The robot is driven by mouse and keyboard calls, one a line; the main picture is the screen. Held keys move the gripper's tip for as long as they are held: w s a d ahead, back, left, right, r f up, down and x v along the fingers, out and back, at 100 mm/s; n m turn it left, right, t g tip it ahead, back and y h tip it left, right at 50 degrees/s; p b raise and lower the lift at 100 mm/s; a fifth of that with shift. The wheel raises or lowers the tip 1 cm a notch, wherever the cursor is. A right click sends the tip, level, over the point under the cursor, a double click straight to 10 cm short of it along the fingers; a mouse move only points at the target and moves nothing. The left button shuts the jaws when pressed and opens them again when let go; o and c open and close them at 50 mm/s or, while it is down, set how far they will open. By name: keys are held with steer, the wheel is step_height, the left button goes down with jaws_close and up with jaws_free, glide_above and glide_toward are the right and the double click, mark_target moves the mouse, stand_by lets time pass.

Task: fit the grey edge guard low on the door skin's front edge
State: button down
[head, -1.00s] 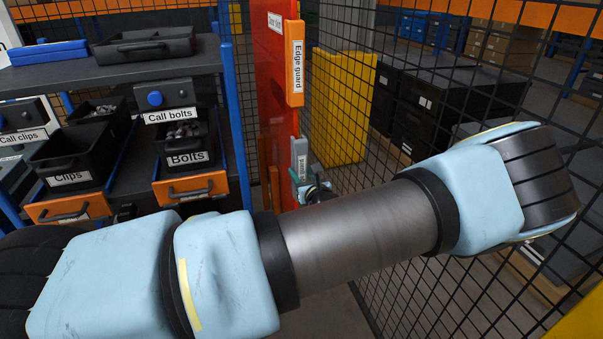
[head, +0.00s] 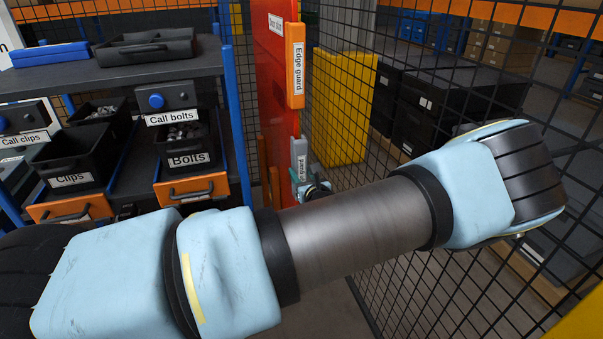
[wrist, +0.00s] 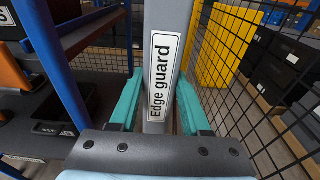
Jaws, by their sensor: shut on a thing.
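The red door skin (head: 272,90) stands upright in the middle of the head view. An orange edge guard (head: 295,65) covers the upper part of its front edge. The grey edge guard (head: 299,150) is upright below the orange one, at the door's front edge; I cannot tell whether it touches the edge. My gripper (head: 312,188) is shut on its lower part. In the wrist view the grey guard (wrist: 170,35), with its "Edge guard" label, stands between the two teal fingers of my gripper (wrist: 158,90). The red door is not visible there.
A rack (head: 228,90) with bins of clips and bolts stands to the left. A black mesh fence (head: 400,240) runs along the right, with a yellow panel (head: 342,105) and dark crates (head: 450,105) beyond it. My arm crosses the foreground.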

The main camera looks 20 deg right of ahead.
steer(key=shift+w+d+p, duration=0.15)
steer(key=shift+w+p, duration=0.15)
steer(key=shift+w, duration=0.95)
stand_by(1.2)
steer(key=shift+c, duration=1.4)
jaws_free()
steer(key=shift+s, duration=0.1)
steer(key=s+a+r+b, duration=0.1)
steer(key=s+b, duration=0.2)
steer(key=s, duration=0.7)
steer(key=shift+s+a+r, duration=0.15)
steer(key=shift+s, duration=0.05)
